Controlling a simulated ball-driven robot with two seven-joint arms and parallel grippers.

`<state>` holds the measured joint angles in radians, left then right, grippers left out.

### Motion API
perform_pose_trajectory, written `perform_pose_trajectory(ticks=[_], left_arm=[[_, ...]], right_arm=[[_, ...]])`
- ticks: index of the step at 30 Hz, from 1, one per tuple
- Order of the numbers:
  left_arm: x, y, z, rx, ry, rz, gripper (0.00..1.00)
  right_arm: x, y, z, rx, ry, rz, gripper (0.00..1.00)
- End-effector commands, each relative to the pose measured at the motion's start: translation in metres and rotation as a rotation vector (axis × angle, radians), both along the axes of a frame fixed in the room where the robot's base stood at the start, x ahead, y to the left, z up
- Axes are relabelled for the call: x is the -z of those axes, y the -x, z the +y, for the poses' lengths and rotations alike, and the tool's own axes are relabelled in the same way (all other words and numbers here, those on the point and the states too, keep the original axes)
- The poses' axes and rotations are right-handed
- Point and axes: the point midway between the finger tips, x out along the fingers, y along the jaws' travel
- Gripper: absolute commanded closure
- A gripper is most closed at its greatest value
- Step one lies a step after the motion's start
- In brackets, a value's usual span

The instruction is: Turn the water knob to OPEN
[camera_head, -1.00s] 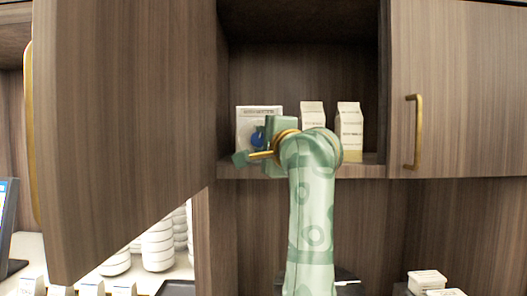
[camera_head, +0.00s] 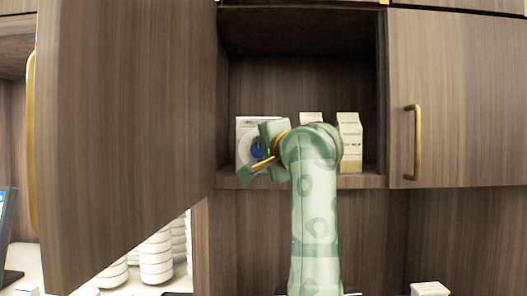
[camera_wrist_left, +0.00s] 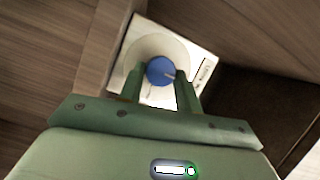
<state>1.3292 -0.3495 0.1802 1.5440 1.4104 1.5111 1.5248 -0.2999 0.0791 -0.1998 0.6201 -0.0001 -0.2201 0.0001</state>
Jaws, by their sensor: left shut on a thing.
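The water knob (camera_head: 258,148) is a round blue knob on a white panel (camera_head: 243,128) inside the open cabinet, at its left. It also shows in the left wrist view (camera_wrist_left: 159,70), with a pale mark pointing to the right there. My left gripper (camera_wrist_left: 162,78) is shut on the knob, one green finger on each side of it. In the head view my left gripper (camera_head: 262,158) looks tilted and hides part of the panel. The small print on the panel is too blurred to read. My right gripper is not in view.
Two cartons (camera_head: 349,142) stand on the shelf right of the panel, partly behind my arm. An open cabinet door (camera_head: 125,120) fills the left, and a closed door (camera_head: 460,110) with a brass handle (camera_head: 416,142) is at the right. White bowls (camera_head: 156,258) are stacked below.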

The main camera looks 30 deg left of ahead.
Motion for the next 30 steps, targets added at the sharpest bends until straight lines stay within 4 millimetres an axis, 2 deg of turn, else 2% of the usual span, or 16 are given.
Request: perform_pose_trajectory(ticks=[2, 3, 4, 5, 13, 17, 20, 30], left_arm=[[0.001, 0.000, 0.000, 0.000, 0.003, 0.000, 0.89], [0.001, 0.000, 0.000, 0.000, 0.003, 0.000, 0.56], [0.001, 0.000, 0.000, 0.000, 0.003, 0.000, 0.47], [0.001, 0.000, 0.000, 0.000, 0.003, 0.000, 0.45], [0.001, 0.000, -0.001, 0.001, 0.001, 0.000, 0.45], [0.001, 0.006, -0.010, 0.003, 0.001, -0.002, 0.45], [0.002, 0.018, -0.026, 0.004, 0.003, -0.002, 0.45], [-0.002, 0.072, -0.098, 0.000, -0.001, -0.003, 0.45]], right_arm=[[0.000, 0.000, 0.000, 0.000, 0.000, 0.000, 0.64], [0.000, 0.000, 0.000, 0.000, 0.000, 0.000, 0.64], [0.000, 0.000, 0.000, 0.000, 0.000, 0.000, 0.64], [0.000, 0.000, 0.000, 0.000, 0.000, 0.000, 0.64], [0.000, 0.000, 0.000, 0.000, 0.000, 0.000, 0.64], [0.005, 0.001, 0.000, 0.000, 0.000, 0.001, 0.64], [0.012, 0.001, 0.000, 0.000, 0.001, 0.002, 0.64], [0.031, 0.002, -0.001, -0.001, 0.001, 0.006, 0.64]])
